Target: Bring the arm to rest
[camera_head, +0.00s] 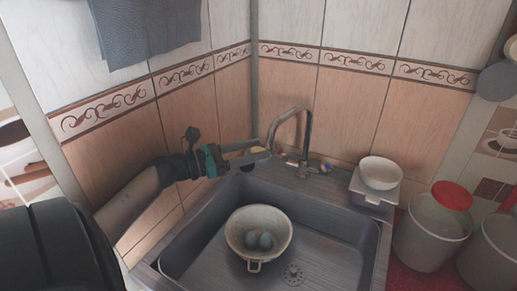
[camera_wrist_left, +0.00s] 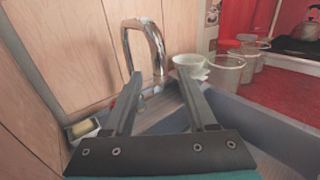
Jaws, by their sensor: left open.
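My left arm reaches in from the left in the head view. Its gripper (camera_head: 262,150) is open beside the faucet (camera_head: 303,118), above the back left rim of the sink (camera_head: 335,223). In the left wrist view the two fingers (camera_wrist_left: 160,80) stand apart with nothing held between them. The faucet (camera_wrist_left: 157,45) rises beyond the fingertips there; I cannot tell the exact gap. My right gripper is in neither view.
A soap dish with a yellowish block (camera_wrist_left: 83,128) sits left of the fingers. White bowls (camera_head: 380,172) and buckets (camera_head: 428,240) stand to the right. Tiled walls close in behind.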

